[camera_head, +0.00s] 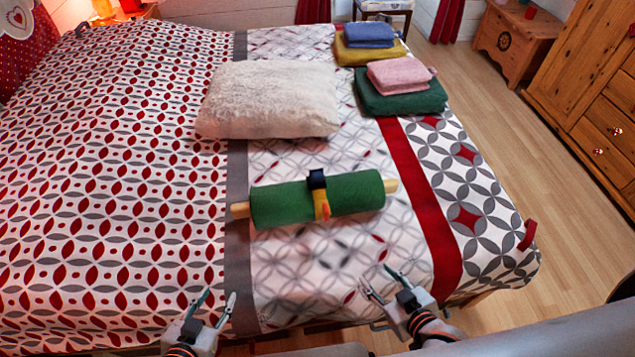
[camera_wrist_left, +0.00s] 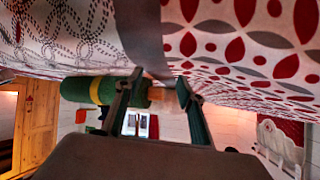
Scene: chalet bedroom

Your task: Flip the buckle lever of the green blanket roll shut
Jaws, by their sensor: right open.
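The green blanket roll (camera_head: 280,204) lies across the bed on a wooden rod whose ends stick out at both sides. A yellow strap (camera_head: 321,207) wraps its middle, with an orange patch on the front. A dark blue buckle lever (camera_head: 317,179) stands up on top of the strap. My left gripper (camera_head: 213,298) is open and empty at the bed's front edge, left of and nearer than the roll. My right gripper (camera_head: 381,283) is open and empty, nearer than the roll's right end. The left wrist view shows the roll (camera_wrist_left: 75,90) beyond the left fingers, upside down.
The bed (camera_head: 110,190) has a patterned cover. A fluffy pillow (camera_head: 270,98) lies behind the roll. Folded textiles, including a pink one (camera_head: 398,76) on a green one (camera_head: 400,102), lie at the back right. The cover between the grippers and the roll is clear.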

